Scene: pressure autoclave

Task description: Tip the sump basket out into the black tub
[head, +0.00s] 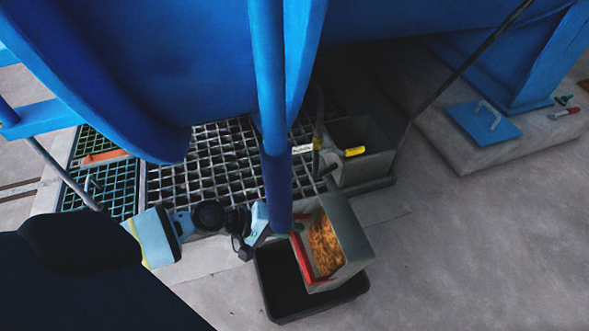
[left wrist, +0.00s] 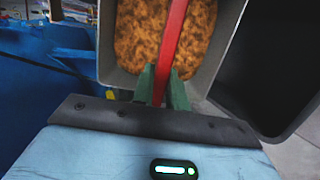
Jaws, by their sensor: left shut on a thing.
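The sump basket is a grey box with a red bar handle (left wrist: 172,40) and brown, lumpy contents. In the head view the basket (head: 352,238) is over the black tub (head: 280,287), tilted, with its open side toward the left. The brown contents (head: 325,246) are still inside it. My left gripper (left wrist: 163,85) is shut on the red bar, its green fingers on either side of it. In the head view, its fingertips are partly hidden by a blue vertical pipe. The tub also shows at the right of the left wrist view (left wrist: 268,75). My right gripper is not in view.
Metal floor grating (head: 205,165) lies behind my left arm. A grey open box (head: 362,135) with a yellow tag stands behind the basket. The large blue vessel (head: 130,70) and vertical pipe (head: 268,90) are close overhead.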

